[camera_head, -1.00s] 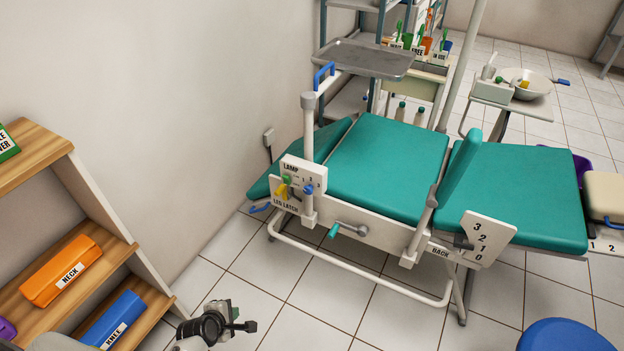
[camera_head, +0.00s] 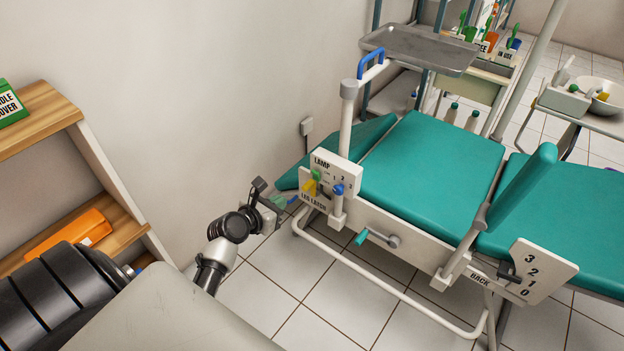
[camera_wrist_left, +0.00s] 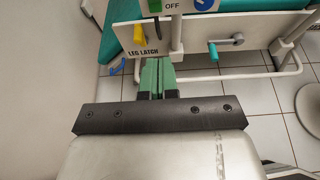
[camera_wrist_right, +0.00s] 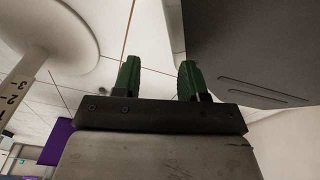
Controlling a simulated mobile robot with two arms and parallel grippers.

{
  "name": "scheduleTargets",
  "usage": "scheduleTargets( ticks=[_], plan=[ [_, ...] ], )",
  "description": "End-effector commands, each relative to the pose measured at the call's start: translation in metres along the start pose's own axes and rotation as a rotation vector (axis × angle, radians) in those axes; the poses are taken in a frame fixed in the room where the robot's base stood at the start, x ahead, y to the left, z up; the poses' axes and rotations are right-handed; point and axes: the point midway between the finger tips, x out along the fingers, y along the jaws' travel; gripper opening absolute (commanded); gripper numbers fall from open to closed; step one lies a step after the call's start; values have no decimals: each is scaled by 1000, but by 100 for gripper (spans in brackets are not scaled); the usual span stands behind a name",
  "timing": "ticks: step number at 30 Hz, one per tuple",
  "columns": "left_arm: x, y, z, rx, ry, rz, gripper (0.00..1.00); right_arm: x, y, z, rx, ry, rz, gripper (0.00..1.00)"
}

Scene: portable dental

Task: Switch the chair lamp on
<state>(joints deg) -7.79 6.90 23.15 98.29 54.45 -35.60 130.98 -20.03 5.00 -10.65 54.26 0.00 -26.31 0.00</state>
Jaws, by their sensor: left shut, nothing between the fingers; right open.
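The white chair panel marked LAMP (camera_head: 335,168) stands at the near left end of the teal dental chair. My left gripper (camera_head: 287,201) is shut and empty, left of the panel and apart from the knobs. Its green fingertips (camera_wrist_left: 157,66) point at the panel's lower edge. My right gripper (camera_wrist_right: 160,75) is open and empty, outside the head view.
A teal crank (camera_head: 378,238) sticks out below the seat. A grey tray (camera_head: 420,48) stands behind the chair. A wooden shelf (camera_head: 40,130) is at the left, by the wall. The tiled floor (camera_head: 310,315) before the chair is clear.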

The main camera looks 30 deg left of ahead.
Motion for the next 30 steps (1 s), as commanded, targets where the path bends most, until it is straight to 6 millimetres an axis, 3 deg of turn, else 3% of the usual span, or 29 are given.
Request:
scheduleTargets(
  ticks=[5, 10, 22, 30],
  plan=[
    [12, 0, 0, 1, -2, -1, 0, -1, 0, -9, 1, 6, 0, 43],
    [40, 0, -2, 1, -1, -1, 0, -8, 1, -31, 4, 22, 2, 43],
    [101, 0, -2, 2, 0, 0, 0, -45, 4, -83, 13, 56, 5, 43],
    [125, 0, 24, 4, 0, 0, 0, -54, 4, -91, 14, 59, 6, 43]
  ],
)
